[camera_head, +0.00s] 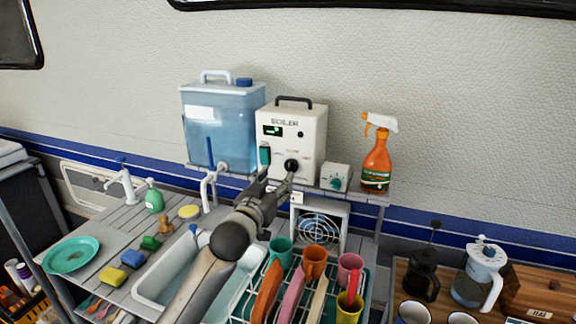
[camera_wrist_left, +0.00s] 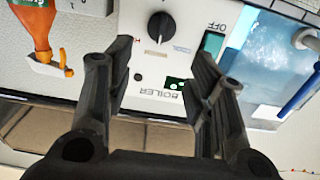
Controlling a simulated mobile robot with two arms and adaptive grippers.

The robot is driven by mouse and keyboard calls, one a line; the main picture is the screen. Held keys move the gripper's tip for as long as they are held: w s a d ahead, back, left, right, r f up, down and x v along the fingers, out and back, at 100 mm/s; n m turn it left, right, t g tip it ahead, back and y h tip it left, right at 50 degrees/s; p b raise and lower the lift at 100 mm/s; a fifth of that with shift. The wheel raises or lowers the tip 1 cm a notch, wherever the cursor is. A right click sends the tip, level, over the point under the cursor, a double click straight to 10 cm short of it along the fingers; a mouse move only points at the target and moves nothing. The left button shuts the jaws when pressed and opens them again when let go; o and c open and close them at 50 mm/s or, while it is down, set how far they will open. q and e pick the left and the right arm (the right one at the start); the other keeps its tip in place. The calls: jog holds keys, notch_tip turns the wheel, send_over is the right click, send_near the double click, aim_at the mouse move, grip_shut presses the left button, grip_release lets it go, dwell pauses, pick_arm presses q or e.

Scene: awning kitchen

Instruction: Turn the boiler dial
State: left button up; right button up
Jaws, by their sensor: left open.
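The white boiler (camera_head: 306,130) stands on the shelf at the back wall, with a small green display and a black handle on top. Its round black dial (camera_head: 291,165) is low on the front panel. My left gripper (camera_head: 277,181) is open and reaches up to just in front of and below the dial. In the left wrist view, which is upside down, the dial (camera_wrist_left: 161,25) lies beyond the gap between the open fingers (camera_wrist_left: 156,75), with nothing between them. The fingers appear apart from the dial. The green switch marked OFF (camera_wrist_left: 212,43) shows beside it. My right gripper is not in view.
A blue water tank (camera_head: 222,130) stands left of the boiler. A small white box with a teal knob (camera_head: 335,178) and an orange spray bottle (camera_head: 377,160) stand right. Below are a sink (camera_head: 160,277), a faucet (camera_head: 208,188) and a full dish rack (camera_head: 243,306).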

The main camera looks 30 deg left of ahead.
aim_at(289, 166)
pick_arm(q)
jog(key=p+x, duration=0.2)
jog(key=x, duration=0.6)
jog(key=shift+d, duration=0.1)
jog(key=shift+w+f, duration=0.15)
jog(key=shift+w, duration=0.25)
jog(key=shift+c, duration=0.4)
grip_shut()
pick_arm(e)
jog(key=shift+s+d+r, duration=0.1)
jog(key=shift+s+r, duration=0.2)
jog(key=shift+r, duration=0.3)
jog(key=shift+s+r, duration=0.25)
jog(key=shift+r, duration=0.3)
